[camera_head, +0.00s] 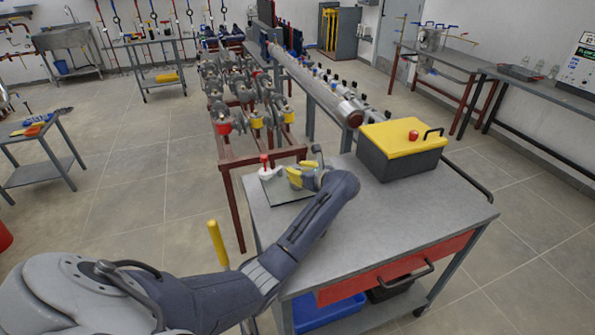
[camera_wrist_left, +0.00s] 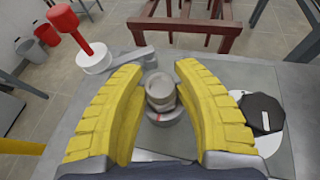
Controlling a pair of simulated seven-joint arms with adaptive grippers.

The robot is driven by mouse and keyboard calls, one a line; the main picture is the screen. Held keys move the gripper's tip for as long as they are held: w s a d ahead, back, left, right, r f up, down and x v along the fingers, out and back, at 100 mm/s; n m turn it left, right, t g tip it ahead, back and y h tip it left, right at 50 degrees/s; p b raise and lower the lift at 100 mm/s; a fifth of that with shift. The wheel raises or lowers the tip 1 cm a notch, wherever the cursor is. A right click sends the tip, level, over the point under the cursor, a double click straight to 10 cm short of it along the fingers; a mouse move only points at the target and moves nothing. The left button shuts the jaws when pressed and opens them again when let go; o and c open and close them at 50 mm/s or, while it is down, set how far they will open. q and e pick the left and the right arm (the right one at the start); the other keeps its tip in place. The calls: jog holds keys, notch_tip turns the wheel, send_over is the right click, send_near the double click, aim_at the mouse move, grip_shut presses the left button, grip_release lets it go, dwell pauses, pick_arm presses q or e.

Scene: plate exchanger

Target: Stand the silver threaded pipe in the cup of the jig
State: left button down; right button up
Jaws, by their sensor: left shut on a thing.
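In the wrist view, the silver pipe (camera_wrist_left: 160,88) is a short grey cylinder between the yellow fingers of my left gripper (camera_wrist_left: 158,72). The fingers are shut on it. Below it shows a wider grey round part (camera_wrist_left: 158,119) with a red mark; I cannot tell whether this is the jig's cup or part of the pipe, or whether the pipe sits in it. In the head view, my left gripper (camera_head: 303,176) is low over the grey jig plate (camera_head: 286,193) on the bench, and the pipe is mostly hidden there. My right gripper is not in view.
A red-handled white round piece (camera_head: 265,172) stands just left of the gripper. In the wrist view, a black knob-like piece (camera_wrist_left: 262,112) lies right of the fingers. A yellow-lidded toolbox (camera_head: 400,150) stands at the bench's back. The bench's front right (camera_head: 400,225) is clear.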

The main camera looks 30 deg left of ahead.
pick_arm(q)
jog(key=shift+f, duration=0.25)
dwell(0.6)
jog(key=c, duration=0.9)
grip_release()
jog(key=v, duration=1.2)
jog(key=shift+a+r, duration=0.1)
